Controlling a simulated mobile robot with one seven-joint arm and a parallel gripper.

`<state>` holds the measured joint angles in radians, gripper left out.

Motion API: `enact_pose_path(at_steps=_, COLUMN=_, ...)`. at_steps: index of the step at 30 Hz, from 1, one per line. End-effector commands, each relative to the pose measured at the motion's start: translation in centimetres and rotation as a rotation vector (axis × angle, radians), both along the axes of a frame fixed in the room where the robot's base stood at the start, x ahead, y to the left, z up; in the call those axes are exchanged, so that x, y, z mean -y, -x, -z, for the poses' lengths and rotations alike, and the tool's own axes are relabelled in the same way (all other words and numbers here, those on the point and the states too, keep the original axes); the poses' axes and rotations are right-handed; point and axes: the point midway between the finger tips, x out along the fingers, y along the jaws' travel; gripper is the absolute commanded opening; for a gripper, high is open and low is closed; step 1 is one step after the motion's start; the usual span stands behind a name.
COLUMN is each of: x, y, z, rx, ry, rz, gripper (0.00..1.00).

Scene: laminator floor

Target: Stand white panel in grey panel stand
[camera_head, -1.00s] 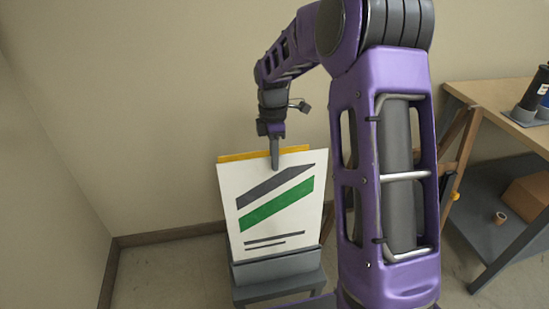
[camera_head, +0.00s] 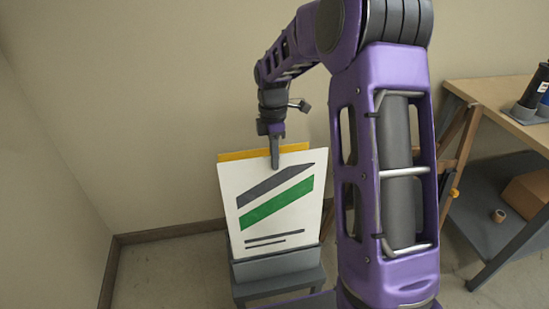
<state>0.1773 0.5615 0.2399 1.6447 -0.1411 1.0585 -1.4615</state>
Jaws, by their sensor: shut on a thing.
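The white panel (camera_head: 272,218), printed with a grey stripe, a green stripe and thin grey lines, is upright with a slight tilt. My gripper (camera_head: 275,163) points down and is shut on the middle of its top edge. The panel's lower edge is at the grey panel stand (camera_head: 276,266), behind its front lip. The lip hides the bottom edge, so I cannot tell how deep it sits. A yellow panel (camera_head: 235,156) shows as a strip just behind the white panel's top.
My purple arm covers the middle right of the view. A wooden-topped table (camera_head: 490,97) stands at the right, with dark bottles (camera_head: 531,95) on it. A cardboard box (camera_head: 530,200) and a tape roll (camera_head: 499,216) lie on its lower shelf. Bare floor (camera_head: 165,275) lies left of the stand.

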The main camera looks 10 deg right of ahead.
Motion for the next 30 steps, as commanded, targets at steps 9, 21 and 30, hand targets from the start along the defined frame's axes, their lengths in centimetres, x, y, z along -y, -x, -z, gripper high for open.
enact_pose_path(at_steps=9, x=0.0, y=0.1, z=0.9, rx=-0.001, ry=0.000, rz=0.000, gripper=0.00)
enact_pose_path(at_steps=21, x=0.0, y=0.2, z=2.1, rx=0.001, ry=0.000, rz=0.000, gripper=0.00)
enact_pose_path(at_steps=30, x=0.0, y=0.3, z=3.0, rx=0.000, ry=0.000, rz=0.000, gripper=0.00)
